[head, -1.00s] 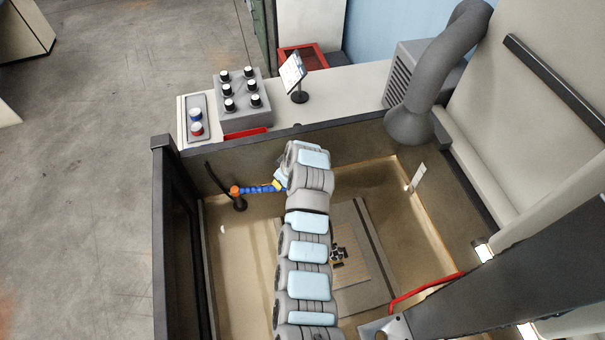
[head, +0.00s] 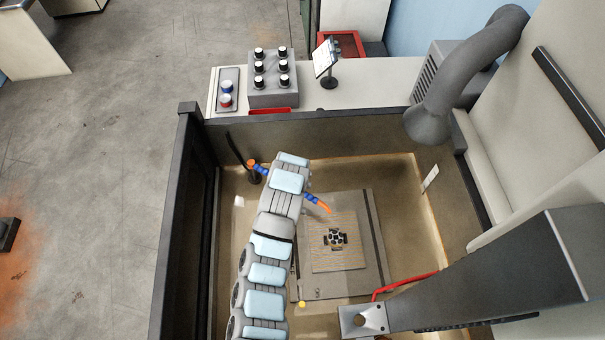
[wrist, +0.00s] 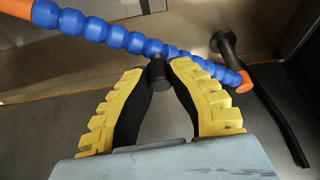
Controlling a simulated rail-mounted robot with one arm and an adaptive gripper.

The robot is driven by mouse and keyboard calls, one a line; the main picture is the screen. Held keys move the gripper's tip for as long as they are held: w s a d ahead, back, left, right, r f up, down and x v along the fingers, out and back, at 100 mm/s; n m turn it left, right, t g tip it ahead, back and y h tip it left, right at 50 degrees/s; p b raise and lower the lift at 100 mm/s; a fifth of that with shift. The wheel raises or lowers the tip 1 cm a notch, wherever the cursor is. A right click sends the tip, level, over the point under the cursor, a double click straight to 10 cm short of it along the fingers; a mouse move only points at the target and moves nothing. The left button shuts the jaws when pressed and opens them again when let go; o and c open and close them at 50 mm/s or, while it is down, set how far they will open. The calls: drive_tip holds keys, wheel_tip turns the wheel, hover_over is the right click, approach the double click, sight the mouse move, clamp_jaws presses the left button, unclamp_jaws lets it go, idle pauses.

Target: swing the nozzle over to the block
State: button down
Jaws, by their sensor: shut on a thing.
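The nozzle is a blue segmented hose with an orange tip (head: 325,208), reaching down and right from its post (head: 254,177) in the head view. The block (head: 335,238) is small and dark on the gridded plate; the tip points toward it from its upper left, short of it in the picture. In the wrist view my yellow gripper (wrist: 158,70) is shut on a black grip (wrist: 158,76) at the middle of the blue hose (wrist: 110,36). The hose's orange part at upper left is cut off by the frame. My arm hides the hose's middle and my fingers in the head view.
A red bar (head: 405,284) crosses at lower right. A small yellow object (head: 302,304) lies on the floor near my arm. Several knobs sit on a grey box (head: 272,92) behind.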

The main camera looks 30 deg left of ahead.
drive_tip(key=shift+s+a+f+m, duration=0.1)
drive_tip(key=shift+s+m, duration=0.2)
drive_tip(key=shift+s, duration=0.25)
drive_tip(key=c, duration=0.9)
unclamp_jaws()
drive_tip(key=shift+s+a, duration=0.1)
drive_tip(key=v, duration=1.2)
drive_tip(key=shift+a, duration=0.15)
